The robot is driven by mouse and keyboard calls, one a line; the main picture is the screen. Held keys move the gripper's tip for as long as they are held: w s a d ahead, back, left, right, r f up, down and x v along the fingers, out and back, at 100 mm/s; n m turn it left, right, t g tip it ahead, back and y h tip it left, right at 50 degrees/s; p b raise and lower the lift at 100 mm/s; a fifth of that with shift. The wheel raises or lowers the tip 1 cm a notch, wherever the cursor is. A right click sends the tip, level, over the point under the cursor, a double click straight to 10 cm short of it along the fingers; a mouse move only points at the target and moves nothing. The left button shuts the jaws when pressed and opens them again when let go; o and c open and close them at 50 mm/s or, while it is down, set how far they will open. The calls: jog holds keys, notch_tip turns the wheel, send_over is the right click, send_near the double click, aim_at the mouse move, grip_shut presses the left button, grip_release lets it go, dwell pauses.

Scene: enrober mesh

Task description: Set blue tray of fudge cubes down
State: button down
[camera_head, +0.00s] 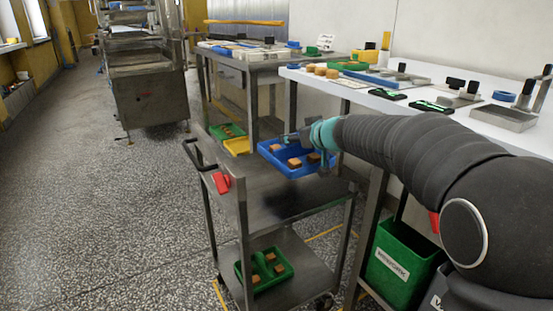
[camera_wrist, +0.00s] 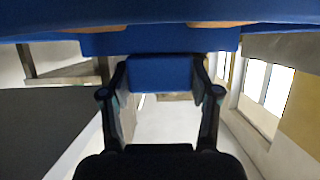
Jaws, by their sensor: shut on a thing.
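The blue tray (camera_head: 297,173) holds brown fudge cubes (camera_head: 294,162). It appears raised above the top shelf of a metal cart (camera_head: 240,187), with a dark shadow on the shelf below it. My gripper (camera_head: 292,139) is shut on the tray at its far right side. In the wrist view, my gripper (camera_wrist: 162,75) has its two fingers either side of a blue block-like part of the tray (camera_wrist: 160,75). The tray's underside and edge (camera_wrist: 50,18) fill the top of that view. The exact finger contact is hidden in the head view.
A green tray (camera_head: 239,268) of cubes lies on the cart's lower shelf. Green (camera_head: 228,131) and yellow (camera_head: 237,146) trays sit behind the cart. A white worktable (camera_head: 440,105) with tools stands right, a green bin (camera_head: 400,265) below it.

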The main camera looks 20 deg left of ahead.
aim_at(269, 144)
jog(key=a+f, duration=0.1)
jog(key=a, duration=0.1)
jog(key=a+f, duration=0.1)
jog(key=a, duration=0.1)
jog(key=a+f, duration=0.1)
jog(key=a, duration=0.1)
jog(key=shift+w+a+f, duration=0.15)
jog(key=shift+w+f, duration=0.15)
jog(key=shift+w, duration=0.1)
jog(key=shift+f+b, duration=0.4)
jog(key=shift+f, duration=1.65)
jog(key=shift+f, duration=0.15)
jog(key=shift+c, duration=1.3)
grip_release()
